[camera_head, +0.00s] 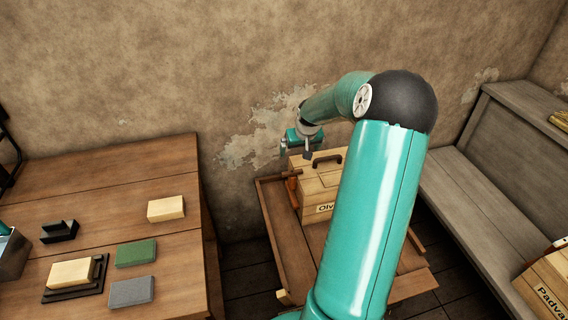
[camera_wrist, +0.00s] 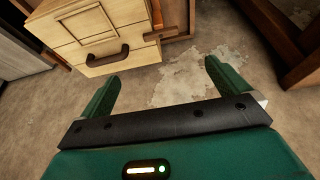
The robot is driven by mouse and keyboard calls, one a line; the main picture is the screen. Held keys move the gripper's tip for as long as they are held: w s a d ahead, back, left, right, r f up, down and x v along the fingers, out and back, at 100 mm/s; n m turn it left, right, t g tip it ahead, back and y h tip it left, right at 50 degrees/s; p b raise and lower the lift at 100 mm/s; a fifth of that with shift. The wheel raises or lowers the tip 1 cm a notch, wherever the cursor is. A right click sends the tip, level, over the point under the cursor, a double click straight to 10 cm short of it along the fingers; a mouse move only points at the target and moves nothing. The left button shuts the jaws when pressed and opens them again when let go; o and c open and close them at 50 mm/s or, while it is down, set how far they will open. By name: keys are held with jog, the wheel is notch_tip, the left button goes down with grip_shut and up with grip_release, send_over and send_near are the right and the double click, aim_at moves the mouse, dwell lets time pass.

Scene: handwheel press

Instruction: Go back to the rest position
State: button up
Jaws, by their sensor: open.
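My gripper (camera_wrist: 158,88) is open and empty in the wrist view, its two green fingers spread wide with the wall behind them. In the head view my gripper (camera_head: 296,149) is raised at the end of my teal arm, near the back wall and just by the upper left of a wooden box (camera_head: 320,182). The box has a dark handle and a label that my arm partly hides. In the wrist view the box (camera_wrist: 84,28) and its handle (camera_wrist: 108,57) lie beyond the left finger, and I see no contact.
The box stands on a low wooden table (camera_head: 275,220). A workbench (camera_head: 100,170) at left carries a cream block (camera_head: 166,208), a green block (camera_head: 136,253), a grey block (camera_head: 131,291) and another cream block (camera_head: 72,273) on a dark holder. A grey bench (camera_head: 455,200) stands at right with another box (camera_head: 548,285).

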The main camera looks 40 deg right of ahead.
jog(key=shift+r, duration=0.1)
jog(key=s+a+r+n, duration=0.1)
jog(key=a+r+n, duration=0.1)
jog(key=a+r, duration=0.75)
jog(key=s+a+r+n, duration=0.1)
jog(key=a+r, duration=0.4)
jog(key=a, duration=1)
jog(key=s+a+r+n+y, duration=0.1)
jog(key=s+a+r, duration=0.1)
jog(key=s+a, duration=0.6)
jog(key=s+a+r+n+t+y, duration=0.1)
jog(key=s+a+r, duration=0.2)
jog(key=s+a, duration=0.6)
jog(key=shift+s+a+r+n+t, duration=0.2)
jog(key=shift+a+n+t, duration=0.15)
jog(key=shift+a, duration=0.6)
